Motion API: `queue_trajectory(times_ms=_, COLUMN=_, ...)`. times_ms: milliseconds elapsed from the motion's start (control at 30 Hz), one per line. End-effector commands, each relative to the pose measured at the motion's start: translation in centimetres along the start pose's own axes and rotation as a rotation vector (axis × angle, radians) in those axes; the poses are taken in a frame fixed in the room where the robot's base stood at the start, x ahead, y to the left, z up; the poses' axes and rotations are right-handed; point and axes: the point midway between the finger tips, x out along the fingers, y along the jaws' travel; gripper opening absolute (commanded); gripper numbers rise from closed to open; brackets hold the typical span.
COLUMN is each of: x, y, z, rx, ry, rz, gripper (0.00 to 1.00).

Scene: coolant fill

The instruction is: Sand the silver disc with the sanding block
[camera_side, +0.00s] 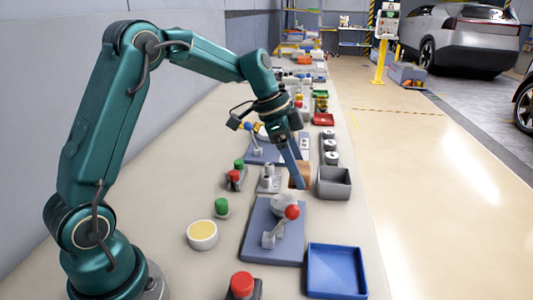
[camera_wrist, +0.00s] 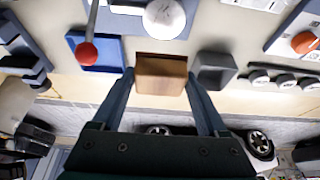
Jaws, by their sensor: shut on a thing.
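The sanding block (camera_wrist: 160,76) is a brown block held between the two fingers of my gripper (camera_wrist: 159,78) in the wrist view. In the side view the brown block (camera_side: 303,171) shows partly behind my gripper (camera_side: 298,182), above the bench. The silver disc (camera_side: 282,203) sits on a blue-grey base plate (camera_side: 254,240) in the side view, nearer the camera than the block. In the wrist view the round silver disc (camera_wrist: 164,18) lies just beyond the block, and the two look apart.
A lever with a red ball knob (camera_side: 292,212) stands on the same plate, close to the disc. An open grey bin (camera_side: 334,182) is to the right of my gripper. A blue tray (camera_side: 337,271), a yellow-topped round dish (camera_side: 202,235) and a green button (camera_side: 222,207) stand around.

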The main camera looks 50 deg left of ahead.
Motion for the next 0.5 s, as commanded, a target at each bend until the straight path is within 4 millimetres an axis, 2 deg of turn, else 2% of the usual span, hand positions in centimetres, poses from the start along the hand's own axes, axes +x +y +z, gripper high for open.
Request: queue_trajectory(times_ms=500, x=4.4, y=0.1, z=1.8, rx=-0.001, ry=0.0, rz=0.003, gripper=0.32)
